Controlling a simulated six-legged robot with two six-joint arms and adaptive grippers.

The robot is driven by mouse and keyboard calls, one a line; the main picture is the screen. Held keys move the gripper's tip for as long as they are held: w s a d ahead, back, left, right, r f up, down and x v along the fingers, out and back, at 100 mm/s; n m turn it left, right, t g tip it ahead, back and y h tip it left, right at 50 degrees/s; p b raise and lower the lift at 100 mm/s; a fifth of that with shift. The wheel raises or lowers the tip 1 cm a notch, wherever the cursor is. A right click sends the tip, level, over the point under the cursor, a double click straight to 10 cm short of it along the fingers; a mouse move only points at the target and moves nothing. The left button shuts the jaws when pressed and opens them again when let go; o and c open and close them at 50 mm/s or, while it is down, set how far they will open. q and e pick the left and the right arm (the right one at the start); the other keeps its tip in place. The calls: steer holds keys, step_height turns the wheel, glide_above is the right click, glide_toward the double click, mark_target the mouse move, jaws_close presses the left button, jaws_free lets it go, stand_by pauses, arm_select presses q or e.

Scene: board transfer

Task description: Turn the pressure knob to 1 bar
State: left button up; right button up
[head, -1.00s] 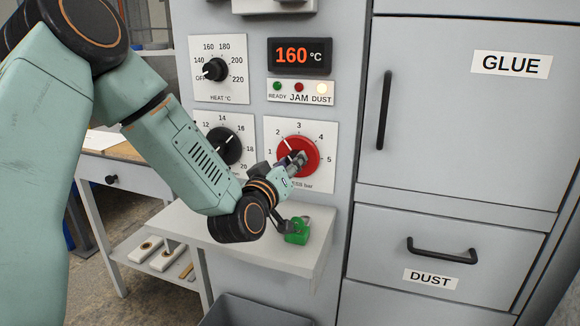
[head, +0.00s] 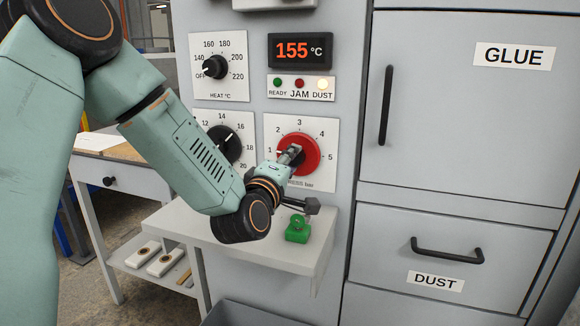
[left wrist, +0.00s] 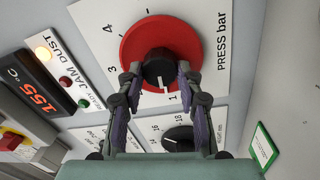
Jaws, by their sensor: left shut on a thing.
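The pressure knob, a black grip (left wrist: 158,67) on a red disc (head: 312,156), sits on the white PRESS bar plate (head: 328,130) on the machine front. My left gripper (head: 292,154) is at this knob, its arm coming in from the left. In the left wrist view its two fingers (left wrist: 159,76) are shut on the black grip, one on each side. The white pointer mark there points close to the 1, slightly to the side of the 2, which a finger hides. In the head view the gripper covers the grip and its mark. My right gripper is not in view.
The display (head: 300,51) reads 155 °C and the DUST lamp (head: 322,84) is lit. The heat knob (head: 215,67) and another black knob (head: 224,145) are close by. A green object (head: 297,230) stands on the shelf (head: 250,252) below the arm.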

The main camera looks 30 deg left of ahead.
arm_select(q)
steer(key=shift+n, duration=0.7)
steer(key=o, duration=1.2)
steer(key=shift+s, duration=0.1)
steer(key=v, duration=0.7)
steer(key=shift+s+d, duration=0.1)
steer(key=shift+s, duration=0.05)
steer(key=shift+d, duration=0.1)
